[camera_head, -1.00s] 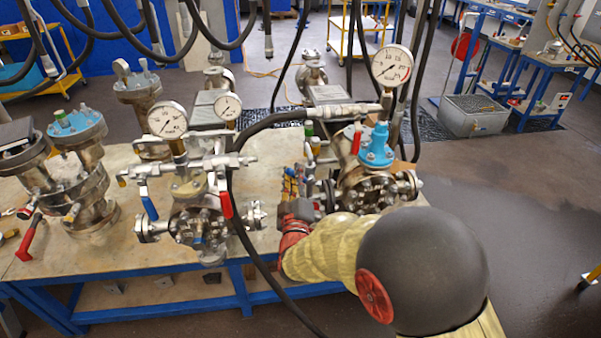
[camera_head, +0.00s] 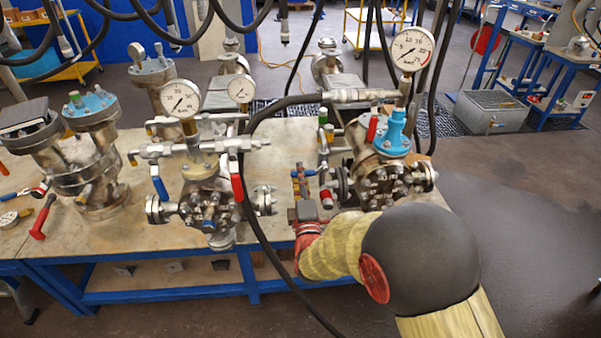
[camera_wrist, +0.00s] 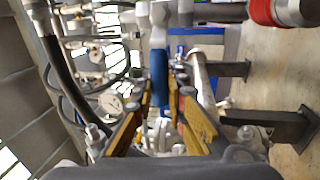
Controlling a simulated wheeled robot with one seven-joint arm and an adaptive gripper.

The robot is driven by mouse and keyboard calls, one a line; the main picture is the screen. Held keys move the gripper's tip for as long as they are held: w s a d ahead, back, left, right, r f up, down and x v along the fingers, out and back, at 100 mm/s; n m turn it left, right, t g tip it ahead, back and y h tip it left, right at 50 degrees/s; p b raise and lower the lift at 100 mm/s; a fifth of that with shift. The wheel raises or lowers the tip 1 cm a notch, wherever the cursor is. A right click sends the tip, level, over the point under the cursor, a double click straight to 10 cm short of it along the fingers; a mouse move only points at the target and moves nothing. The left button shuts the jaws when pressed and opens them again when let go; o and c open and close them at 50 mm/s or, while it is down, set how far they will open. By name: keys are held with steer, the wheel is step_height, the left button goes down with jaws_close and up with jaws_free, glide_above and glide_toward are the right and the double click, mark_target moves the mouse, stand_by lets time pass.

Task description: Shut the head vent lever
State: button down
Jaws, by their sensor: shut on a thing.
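A blue lever (camera_wrist: 158,70) hangs between my gripper's yellow fingers in the wrist view. It joins a grey metal fitting (camera_wrist: 158,37) above it. My gripper (camera_wrist: 160,92) is shut on the blue lever, with a finger at each side. In the head view my gripper (camera_head: 301,178) reaches in at the left of the right flanged vessel (camera_head: 380,180), beside its valve pipework (camera_head: 324,150). A small bit of blue (camera_head: 311,173) shows next to the fingers there; most of the lever is hidden or too small to tell.
The right vessel carries a pressure gauge (camera_head: 412,49) and a blue cap (camera_head: 396,130). A middle vessel (camera_head: 208,205) has blue and red levers. A black hose (camera_head: 246,190) hangs in front, left of my gripper. Another vessel (camera_head: 95,150) stands left on the bench (camera_head: 130,235).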

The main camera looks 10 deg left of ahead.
steer(key=shift+f, duration=0.2)
stand_by(0.3)
steer(key=c, duration=1.8)
jaws_free()
steer(key=v, duration=1.2)
